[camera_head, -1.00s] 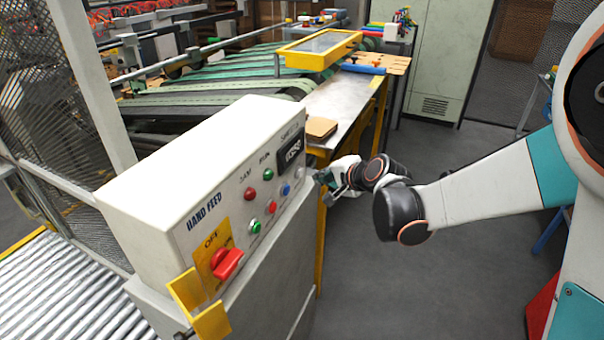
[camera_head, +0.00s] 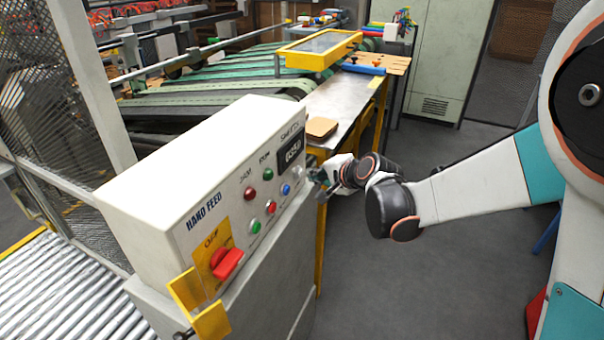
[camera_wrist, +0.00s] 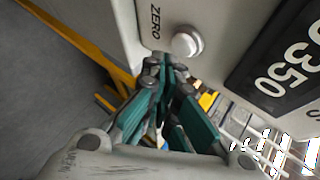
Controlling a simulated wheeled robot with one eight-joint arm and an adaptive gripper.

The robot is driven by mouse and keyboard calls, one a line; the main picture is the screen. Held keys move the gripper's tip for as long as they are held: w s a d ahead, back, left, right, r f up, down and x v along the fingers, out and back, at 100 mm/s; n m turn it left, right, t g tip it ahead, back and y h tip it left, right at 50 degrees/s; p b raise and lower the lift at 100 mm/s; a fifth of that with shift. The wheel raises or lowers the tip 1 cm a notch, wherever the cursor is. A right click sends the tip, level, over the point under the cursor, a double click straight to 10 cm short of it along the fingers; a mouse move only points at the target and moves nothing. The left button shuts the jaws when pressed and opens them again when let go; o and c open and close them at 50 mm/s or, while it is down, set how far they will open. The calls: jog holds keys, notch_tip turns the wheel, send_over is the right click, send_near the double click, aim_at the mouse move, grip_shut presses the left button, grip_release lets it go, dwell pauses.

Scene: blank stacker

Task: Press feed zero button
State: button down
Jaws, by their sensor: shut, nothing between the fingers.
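The zero button is a round white button (camera_wrist: 187,43) beside the printed word ZERO on the grey panel in the wrist view. My gripper (camera_wrist: 166,64) is shut and empty, its teal fingers together, with the tips just below the button in that picture. I cannot tell whether the tips touch the panel. In the head view, the HAND FEED control box (camera_head: 185,150) stands at left centre, and my gripper (camera_head: 319,180) is at the far right end of its button panel.
The panel also holds a counter display (camera_head: 290,152), a blue button (camera_head: 285,189), red and green buttons, and a red OFF switch (camera_head: 226,263) with a yellow guard. A metal table (camera_head: 345,100) lies behind. Open floor is to the right.

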jog(key=shift+a, duration=0.1)
dwell(0.7)
jog(key=shift+w+a, duration=0.15)
jog(key=shift+a, duration=0.15)
jog(key=shift+w+a, duration=0.2)
jog(key=shift+a, duration=0.3)
dwell(0.8)
jog(key=shift+d, duration=0.15)
dwell(0.3)
jog(key=shift+s+d, duration=0.35)
jog(key=shift+d, duration=0.4)
jog(key=shift+s+d, duration=0.3)
jog(key=shift+d, duration=0.5)
jog(key=shift+s+d, duration=0.25)
jog(key=shift+d, duration=0.5)
jog(key=shift+s+d, duration=0.3)
jog(key=shift+d, duration=0.5)
